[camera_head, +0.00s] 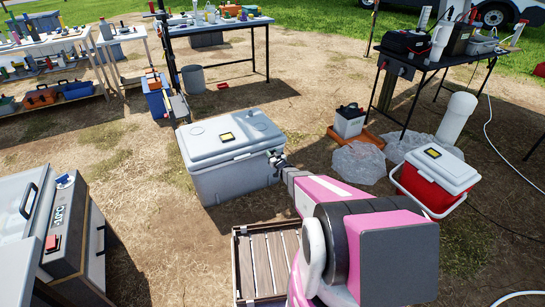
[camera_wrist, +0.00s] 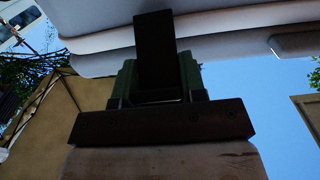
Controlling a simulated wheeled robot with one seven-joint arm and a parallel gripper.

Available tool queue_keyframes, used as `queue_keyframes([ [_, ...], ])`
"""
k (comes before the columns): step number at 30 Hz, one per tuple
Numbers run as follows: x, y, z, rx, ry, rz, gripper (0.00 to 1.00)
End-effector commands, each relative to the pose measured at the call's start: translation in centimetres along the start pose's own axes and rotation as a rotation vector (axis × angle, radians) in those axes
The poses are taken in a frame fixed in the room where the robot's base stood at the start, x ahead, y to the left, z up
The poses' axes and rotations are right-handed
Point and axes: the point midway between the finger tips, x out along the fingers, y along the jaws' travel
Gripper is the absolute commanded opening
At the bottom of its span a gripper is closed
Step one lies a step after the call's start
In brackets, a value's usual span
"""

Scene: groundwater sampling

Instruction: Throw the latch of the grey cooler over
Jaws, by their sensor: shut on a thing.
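My gripper (camera_head: 275,157) reaches the cooler's right side just below the lid rim and is shut on the latch there. The latch itself is mostly hidden by my gripper. In the wrist view my gripper's dark finger (camera_wrist: 155,50) overlaps the pale edge of the cooler (camera_wrist: 225,45). A dark green part shows behind the finger; I cannot tell what it is.
A slatted wooden crate (camera_head: 262,262) lies in front of the cooler. A red cooler (camera_head: 436,177) with a white lid and clear plastic bags (camera_head: 357,163) stand to the right. A cabinet (camera_head: 75,235) fills the lower left.

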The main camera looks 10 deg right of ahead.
Motion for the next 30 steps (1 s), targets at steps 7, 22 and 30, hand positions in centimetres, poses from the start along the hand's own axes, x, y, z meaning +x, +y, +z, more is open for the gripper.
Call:
queue_keyframes([
  [7, 0.6, 0.0, -0.8, -0.002, -0.167, 0.0, 0.0],
  [22, 1.2, 0.0, -1.1, 0.0, -0.3, 0.0, 0.0],
  [30, 1.2, 0.0, -1.1, 0.0, -0.303, -0.001, 0.0],
])
